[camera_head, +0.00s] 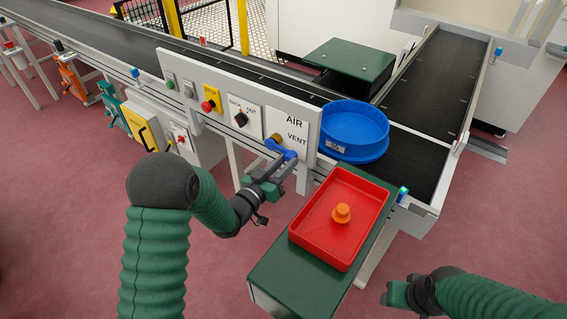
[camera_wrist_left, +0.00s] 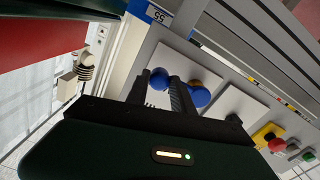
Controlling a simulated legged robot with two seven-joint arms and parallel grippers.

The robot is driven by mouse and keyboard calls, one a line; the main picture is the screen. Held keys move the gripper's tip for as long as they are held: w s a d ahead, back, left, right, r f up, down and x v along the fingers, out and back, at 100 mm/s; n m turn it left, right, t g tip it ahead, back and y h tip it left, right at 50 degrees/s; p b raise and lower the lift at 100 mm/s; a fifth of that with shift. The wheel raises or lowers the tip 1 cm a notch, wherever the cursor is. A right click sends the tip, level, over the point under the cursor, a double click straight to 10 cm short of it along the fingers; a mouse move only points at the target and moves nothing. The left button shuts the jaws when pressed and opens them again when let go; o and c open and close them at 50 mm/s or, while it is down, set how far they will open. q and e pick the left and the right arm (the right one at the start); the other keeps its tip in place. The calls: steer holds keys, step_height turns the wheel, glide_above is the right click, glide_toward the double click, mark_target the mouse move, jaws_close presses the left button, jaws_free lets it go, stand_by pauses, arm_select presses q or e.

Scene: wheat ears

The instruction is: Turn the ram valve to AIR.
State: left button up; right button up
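The ram valve (camera_head: 284,150) is on the upright white panel, with a brass hub and a blue handle. The handle points down and right, below the VENT label (camera_head: 297,138); the AIR label (camera_head: 294,120) is above. My left gripper (camera_head: 273,170) is at the handle, its fingers pointing toward the panel. In the left wrist view the fingers (camera_wrist_left: 160,92) are apart, with a blue handle end (camera_wrist_left: 158,78) showing between them and one finger covering part of the handle. Contact cannot be told. My right gripper (camera_head: 392,294) is low at the right, away from the panel; its opening is unclear.
Left of the valve on the panel are a BACK/OUT switch (camera_head: 241,118) and a red STOP button (camera_head: 208,106). A blue round bin (camera_head: 355,130) stands behind the panel's right end. A red tray (camera_head: 318,246) with an orange piece (camera_head: 342,212) is right of my left gripper.

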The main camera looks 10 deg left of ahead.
arm_select(q)
jaws_close()
steer(key=shift+r, duration=0.1)
stand_by(0.9)
